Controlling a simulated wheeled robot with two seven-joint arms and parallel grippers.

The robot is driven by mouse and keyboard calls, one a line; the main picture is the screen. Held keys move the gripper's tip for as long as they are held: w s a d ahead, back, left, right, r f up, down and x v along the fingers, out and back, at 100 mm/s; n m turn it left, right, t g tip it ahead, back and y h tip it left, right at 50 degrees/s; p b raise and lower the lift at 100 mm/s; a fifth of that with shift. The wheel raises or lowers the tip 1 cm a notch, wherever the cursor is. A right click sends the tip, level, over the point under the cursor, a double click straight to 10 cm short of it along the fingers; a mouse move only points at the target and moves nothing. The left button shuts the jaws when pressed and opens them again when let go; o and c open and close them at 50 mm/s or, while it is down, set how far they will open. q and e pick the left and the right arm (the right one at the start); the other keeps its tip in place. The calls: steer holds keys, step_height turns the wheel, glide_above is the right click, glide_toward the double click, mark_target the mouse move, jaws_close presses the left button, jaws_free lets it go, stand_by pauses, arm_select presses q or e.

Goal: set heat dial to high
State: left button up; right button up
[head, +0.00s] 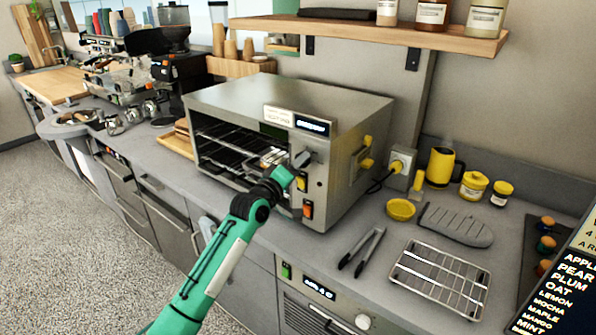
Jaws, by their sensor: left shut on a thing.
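The panini toaster (285,100) is a grey steel box on the counter, its open front showing wire racks. Its right front panel carries a small lit display (312,127), a dark heat dial (304,157), a yellow control (302,183) and an orange switch (308,209). My left gripper (298,163) is at the upper part of this panel, its green wrist just below and left of the dial. It is shut on the heat dial, and partly hides it. The dial's marks are too small to read. My right gripper is not in view.
Right of the toaster lie tongs (362,249), a wire rack (440,278), a grey mitt (455,226) and a yellow bowl (401,209). A yellow kettle (440,167) stands behind. A wooden shelf (380,31) overhangs the toaster's back. A coffee grinder (175,70) stands to the left.

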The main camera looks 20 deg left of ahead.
arm_select(q)
steer(key=shift+f+m+h+b, duration=0.15)
steer(key=shift+m+h+b, duration=0.3)
steer(key=shift+m, duration=0.85)
steer(key=o, duration=1)
steer(key=b+v, duration=0.1)
steer(key=v, duration=0.6)
steer(key=b+v, duration=0.2)
steer(key=v, duration=0.5)
steer(key=shift+r, duration=0.2)
steer(key=shift+w, duration=0.1)
